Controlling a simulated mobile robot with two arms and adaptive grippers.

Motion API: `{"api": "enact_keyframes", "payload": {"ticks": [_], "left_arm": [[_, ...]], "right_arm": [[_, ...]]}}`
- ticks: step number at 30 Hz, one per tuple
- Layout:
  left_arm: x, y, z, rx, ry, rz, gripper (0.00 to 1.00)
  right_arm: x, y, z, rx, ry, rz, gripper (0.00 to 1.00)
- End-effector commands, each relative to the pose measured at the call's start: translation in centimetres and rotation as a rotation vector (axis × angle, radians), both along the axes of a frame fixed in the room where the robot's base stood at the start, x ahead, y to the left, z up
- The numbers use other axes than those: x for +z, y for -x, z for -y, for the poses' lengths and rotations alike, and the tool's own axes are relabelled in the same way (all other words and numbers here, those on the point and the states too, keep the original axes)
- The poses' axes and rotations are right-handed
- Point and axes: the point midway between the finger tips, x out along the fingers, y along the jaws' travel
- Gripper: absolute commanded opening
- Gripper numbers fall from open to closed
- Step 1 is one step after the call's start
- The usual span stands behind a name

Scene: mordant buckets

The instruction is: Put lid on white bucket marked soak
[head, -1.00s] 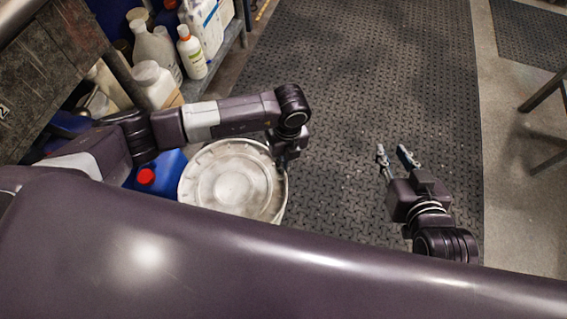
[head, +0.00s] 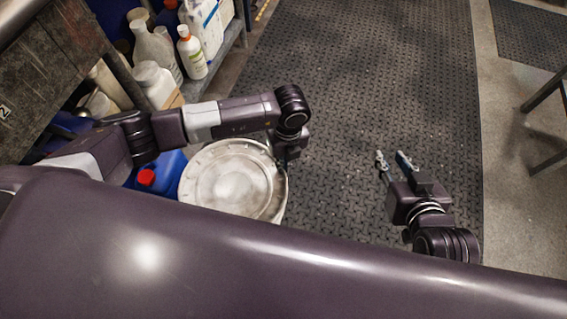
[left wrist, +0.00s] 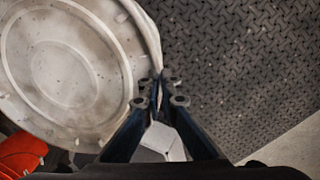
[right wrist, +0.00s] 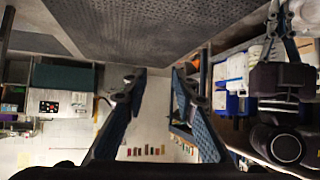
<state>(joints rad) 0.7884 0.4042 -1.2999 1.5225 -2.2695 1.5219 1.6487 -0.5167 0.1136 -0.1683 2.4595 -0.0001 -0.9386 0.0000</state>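A round, dirty-white lid (head: 228,182) lies roughly level at the lower left of the head view and fills the left of the left wrist view (left wrist: 70,65). My left gripper (head: 283,160) is at its right edge. In the left wrist view its fingers (left wrist: 160,92) are close together with the lid's rim between them. The lid and my own body hide most of the white bucket beneath; no marking shows, and I cannot tell whether the lid is seated. My right gripper (head: 393,163) is open and empty over the floor, well to the right.
A blue jug (head: 168,170) with a red cap stands left of the lid. White bottles (head: 191,55) stand on a low shelf at upper left, beside a worn bench (head: 50,70). The dark textured floor mat (head: 370,80) is clear in the middle.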

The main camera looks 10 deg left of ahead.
Motion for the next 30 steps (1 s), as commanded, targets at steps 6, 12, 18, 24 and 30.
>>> {"api": "enact_keyframes", "payload": {"ticks": [6,12,18,24,30], "left_arm": [[0.0,0.0,0.0,0.0,0.0,0.0,0.0],[0.0,0.0,0.0,0.0,0.0,0.0,0.0],[0.0,0.0,0.0,0.0,0.0,0.0,0.0],[0.0,0.0,0.0,0.0,0.0,0.0,0.0],[0.0,0.0,0.0,0.0,0.0,0.0,0.0]], "right_arm": [[-0.1,0.1,0.1,-0.002,0.002,-0.003,0.26],[-0.1,0.1,0.2,-0.002,0.003,0.0,0.26],[-0.1,0.2,0.2,-0.002,0.005,-0.006,0.26],[-0.6,0.5,0.3,-0.002,0.009,-0.031,0.26],[-1.1,1.0,0.5,-0.004,0.015,-0.059,0.26]]}}
